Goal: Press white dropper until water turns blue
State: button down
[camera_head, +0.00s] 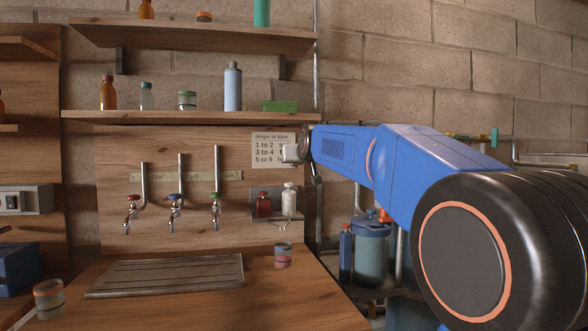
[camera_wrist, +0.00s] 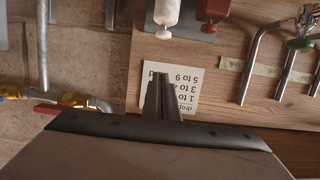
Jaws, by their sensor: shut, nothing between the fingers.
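The white dropper (camera_head: 289,200) hangs upright in a metal wall holder (camera_head: 298,216), right of a dark red dropper (camera_head: 264,206). Both show at the top of the wrist view, the white one (camera_wrist: 166,12) left of the red one (camera_wrist: 212,8). My gripper (camera_head: 292,153) is shut and empty above the white dropper, apart from it, in front of the paper sign. Its closed fingers (camera_wrist: 161,78) point toward the white dropper in the wrist view. A small jar (camera_head: 283,256) with a coloured band stands on the counter below the droppers; I cannot tell its water's colour.
The sign (camera_head: 270,136) headed "drops to blue" is partly hidden by my gripper. Three taps (camera_head: 174,205) are left of the droppers. A shelf (camera_head: 190,117) with bottles is above.

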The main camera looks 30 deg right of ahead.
send_over(289, 185)
jog(key=shift+s+f, duration=0.2)
jog(key=shift+f, duration=0.4)
jog(key=shift+s+f, duration=0.15)
jog(key=shift+f, duration=0.4)
jog(key=shift+s+f, duration=0.1)
jog(key=shift+f, duration=1.8)
jog(key=shift+f, duration=0.1)
